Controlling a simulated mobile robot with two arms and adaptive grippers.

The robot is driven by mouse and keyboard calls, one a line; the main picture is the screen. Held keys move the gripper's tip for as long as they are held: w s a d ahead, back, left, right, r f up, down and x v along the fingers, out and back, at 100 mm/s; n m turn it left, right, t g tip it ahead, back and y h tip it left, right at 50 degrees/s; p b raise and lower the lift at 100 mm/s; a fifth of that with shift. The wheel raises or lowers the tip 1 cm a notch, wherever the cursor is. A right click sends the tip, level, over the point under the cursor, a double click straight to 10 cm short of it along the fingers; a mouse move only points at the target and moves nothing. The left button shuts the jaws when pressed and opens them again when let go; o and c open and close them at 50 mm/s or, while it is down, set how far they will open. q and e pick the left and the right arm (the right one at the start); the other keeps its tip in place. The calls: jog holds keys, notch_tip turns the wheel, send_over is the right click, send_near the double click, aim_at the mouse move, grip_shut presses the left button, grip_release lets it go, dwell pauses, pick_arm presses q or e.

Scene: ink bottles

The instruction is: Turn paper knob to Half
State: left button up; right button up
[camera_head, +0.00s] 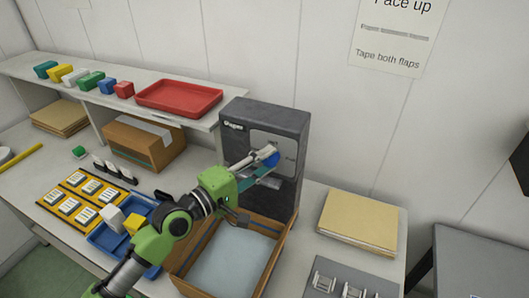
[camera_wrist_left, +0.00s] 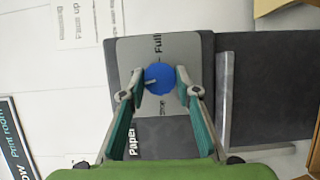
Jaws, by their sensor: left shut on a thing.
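The paper knob (camera_head: 271,159) is a round blue knob on the pale panel of the dark grey dispenser (camera_head: 262,116). In the left wrist view the knob (camera_wrist_left: 159,73) has a short pale mark at its lower left. The word "Full" shows on the panel (camera_wrist_left: 185,46) above it; a smaller label below is too small to read surely. "Paper" is printed lower on the dispenser. My left gripper (camera_wrist_left: 160,87) has one fingertip on each side of the knob and is shut on it. My right gripper is not in view.
A shelf with a red tray (camera_head: 180,97) is at the back left. A cardboard stack (camera_head: 357,220) lies right.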

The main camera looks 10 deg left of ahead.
pick_arm(q)
jog(key=shift+m+g+y+p, duration=0.3)
jog(key=shift+m+p, duration=0.6)
jog(key=shift+p, duration=0.2)
jog(key=o, duration=1.1)
jog(key=shift+v, duration=6)
